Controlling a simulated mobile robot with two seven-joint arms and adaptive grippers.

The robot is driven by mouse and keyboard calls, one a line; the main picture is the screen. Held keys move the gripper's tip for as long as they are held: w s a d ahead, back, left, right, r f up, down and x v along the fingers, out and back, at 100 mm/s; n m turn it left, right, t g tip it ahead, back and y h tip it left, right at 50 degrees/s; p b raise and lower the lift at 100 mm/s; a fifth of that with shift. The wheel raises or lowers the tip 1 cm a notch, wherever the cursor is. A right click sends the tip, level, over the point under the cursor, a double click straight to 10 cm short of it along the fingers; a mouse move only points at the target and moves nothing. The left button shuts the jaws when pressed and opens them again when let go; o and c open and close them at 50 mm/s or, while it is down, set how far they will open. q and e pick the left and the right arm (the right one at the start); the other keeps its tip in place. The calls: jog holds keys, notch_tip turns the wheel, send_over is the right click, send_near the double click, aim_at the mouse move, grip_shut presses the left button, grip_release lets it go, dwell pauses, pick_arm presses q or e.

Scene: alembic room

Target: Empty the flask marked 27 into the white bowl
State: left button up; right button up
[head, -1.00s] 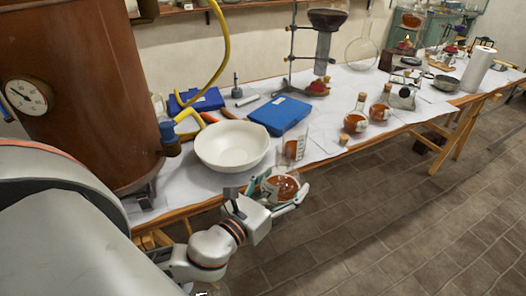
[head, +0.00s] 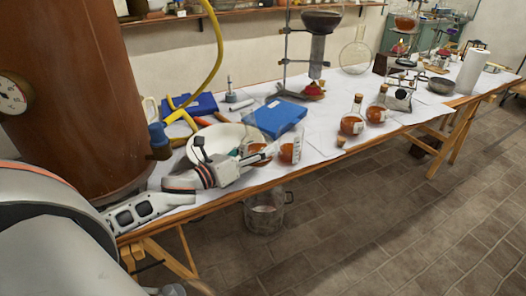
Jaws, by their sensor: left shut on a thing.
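My left gripper (head: 244,162) is shut on a clear glass flask (head: 259,155) with orange-brown liquid low in it. The fingers hide part of the flask, and I cannot read a mark on it or tell its tilt. The white bowl (head: 196,145) stands on the table just behind and left of the held flask; my gripper and arm cover its front. I cannot see whether any liquid lies in the bowl. My right gripper is not in view.
A glass beaker (head: 290,151) with orange liquid stands close right of the held flask. A blue box (head: 276,117) lies behind. A copper vessel (head: 75,95) rises at left.

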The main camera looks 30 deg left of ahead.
aim_at(249, 129)
pick_arm(q)
jog(key=n, duration=0.1)
jog(key=a+r+n, duration=0.1)
jog(key=a+n, duration=0.1)
jog(key=shift+w+a+r, duration=0.2)
jog(key=shift+w+a, duration=0.05)
jog(key=shift+w, duration=0.05)
jog(key=shift+a+r+n+p, duration=0.2)
jog(key=shift+n+p, duration=0.15)
jog(key=shift+n, duration=0.15)
jog(key=d+r+n+p, duration=0.1)
jog(key=r+n+p, duration=0.1)
jog(key=n, duration=0.1)
jog(key=shift+s+d, duration=0.1)
jog(key=shift+d, duration=0.05)
jog(key=r+n, duration=0.1)
jog(key=n+p, duration=0.1)
jog(key=shift+d+r+n+p, duration=0.15)
jog(key=shift+r+n+p, duration=0.15)
jog(key=shift+r+n, duration=0.1)
jog(key=shift+r+n+p, duration=0.35)
jog(key=shift+r+n, duration=0.05)
jog(key=shift+n, duration=0.4)
jog(key=shift+r+n, duration=0.3)
jog(key=shift+n, duration=0.1)
jog(key=shift+f, duration=0.25)
